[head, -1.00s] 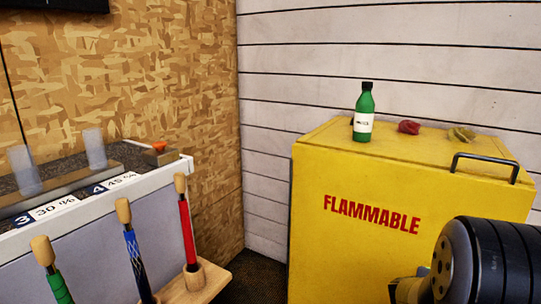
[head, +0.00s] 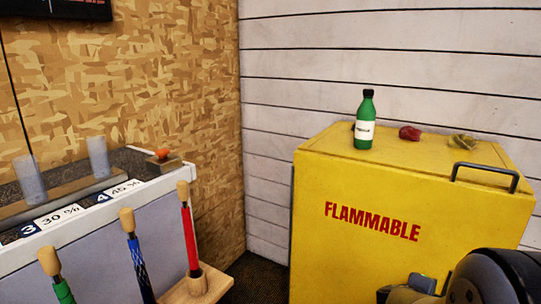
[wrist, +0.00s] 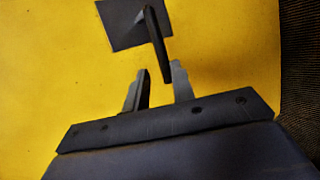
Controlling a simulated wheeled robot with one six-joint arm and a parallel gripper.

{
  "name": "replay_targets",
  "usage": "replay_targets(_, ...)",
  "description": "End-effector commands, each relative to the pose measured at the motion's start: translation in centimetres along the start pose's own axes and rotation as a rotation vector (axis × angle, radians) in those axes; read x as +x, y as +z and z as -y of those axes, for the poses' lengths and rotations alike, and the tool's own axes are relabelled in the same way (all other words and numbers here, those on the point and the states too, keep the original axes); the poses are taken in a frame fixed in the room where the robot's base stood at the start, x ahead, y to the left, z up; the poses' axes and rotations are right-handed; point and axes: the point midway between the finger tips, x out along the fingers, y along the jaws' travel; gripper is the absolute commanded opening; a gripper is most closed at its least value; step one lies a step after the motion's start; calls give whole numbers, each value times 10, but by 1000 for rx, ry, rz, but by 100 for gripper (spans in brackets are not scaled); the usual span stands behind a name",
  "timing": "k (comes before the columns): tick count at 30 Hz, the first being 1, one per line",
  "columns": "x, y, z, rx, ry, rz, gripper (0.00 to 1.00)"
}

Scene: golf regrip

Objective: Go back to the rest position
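My gripper (wrist: 160,72) shows in the wrist view with its two grey fingers apart and nothing between them. It faces the yellow flammable cabinet (wrist: 60,70). A dark handle (wrist: 157,38) on a dark square plate lies beyond the fingertips, and I cannot tell how far off it is. In the head view my dark arm link (head: 500,280) is at the lower right, in front of the cabinet (head: 340,260). The fingertips are not seen there.
A green bottle (head: 365,120), a red cloth-like item (head: 410,133) and a yellowish item (head: 462,141) sit on the cabinet top. Several clubs with coloured grips, one red (head: 189,240), stand at a bench (head: 95,225) on the left. A wall-mounted screen (head: 50,8) is at the upper left.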

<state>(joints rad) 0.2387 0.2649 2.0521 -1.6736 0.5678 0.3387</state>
Motion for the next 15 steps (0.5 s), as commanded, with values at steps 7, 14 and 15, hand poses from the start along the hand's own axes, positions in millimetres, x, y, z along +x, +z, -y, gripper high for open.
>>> replay_targets(7, 54, 0, 4, 1, -2, 3, 24)
replay_targets(14, 85, -1, 2, -33, 7, 20, 24)
replay_targets(15, 85, -1, 4, -54, 13, 33, 24)
